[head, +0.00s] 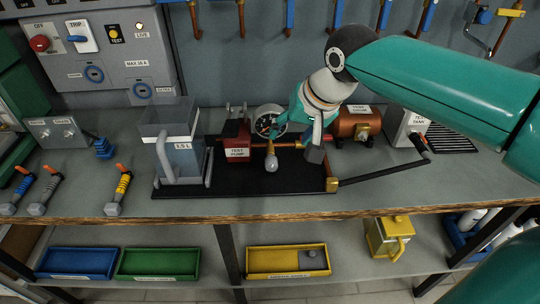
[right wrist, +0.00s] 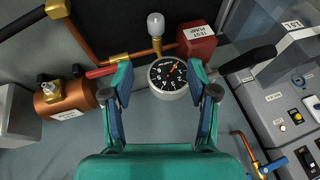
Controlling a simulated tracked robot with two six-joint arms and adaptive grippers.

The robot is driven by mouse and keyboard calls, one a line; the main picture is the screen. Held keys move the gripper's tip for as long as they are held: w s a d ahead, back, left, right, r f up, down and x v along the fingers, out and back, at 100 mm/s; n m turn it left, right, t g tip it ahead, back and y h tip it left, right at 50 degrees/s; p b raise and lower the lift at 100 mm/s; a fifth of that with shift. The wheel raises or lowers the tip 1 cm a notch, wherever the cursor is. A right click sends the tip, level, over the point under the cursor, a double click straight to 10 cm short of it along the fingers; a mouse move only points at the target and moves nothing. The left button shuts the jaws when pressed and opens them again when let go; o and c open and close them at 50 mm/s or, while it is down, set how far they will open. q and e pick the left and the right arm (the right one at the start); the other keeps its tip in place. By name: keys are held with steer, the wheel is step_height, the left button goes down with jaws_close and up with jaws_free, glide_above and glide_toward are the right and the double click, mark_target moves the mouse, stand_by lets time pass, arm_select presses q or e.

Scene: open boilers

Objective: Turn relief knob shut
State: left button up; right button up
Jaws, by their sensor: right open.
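A rounded grey knob (head: 271,163) stands on a brass fitting in the copper pipe, just right of the red test pump (head: 237,143); it is probably the relief knob. It also shows in the right wrist view (right wrist: 155,22), at the top on its brass stem. Its turn position cannot be read. The round gauge (head: 268,122) is behind it and shows between my fingers in the right wrist view (right wrist: 168,77). My right gripper (head: 295,141) is open and empty, above the rig near gauge and knob, with no visible grip on either. My left gripper is not in view.
A clear water tank (head: 180,150) stands left of the pump. A copper test boiler (head: 353,122) and a white box (head: 403,128) are on the right. Coloured trays (head: 158,263) sit on the lower shelf. The front bench strip is clear.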

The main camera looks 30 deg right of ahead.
mark_target(271, 161)
steer(key=x, duration=1.5)
steer(key=shift+d+f+b, duration=0.25)
steer(key=shift+f+b, duration=0.05)
steer(key=shift+f, duration=0.1)
jaws_close()
steer(key=shift+w+a+f+g+h+b, duration=0.1)
steer(key=shift+a+f+g+h+b, duration=0.1)
steer(key=shift+g+h+b, duration=0.3)
steer(key=shift+a+r+n+h+b, duration=0.1)
steer(key=shift+n+h+b, duration=0.2)
steer(key=shift+h+b, duration=0.3)
steer(key=shift+r+g, duration=0.1)
steer(key=shift+g, duration=0.3)
jaws_free()
steer(key=shift+r+h, duration=0.15)
steer(key=shift+h, duration=0.15)
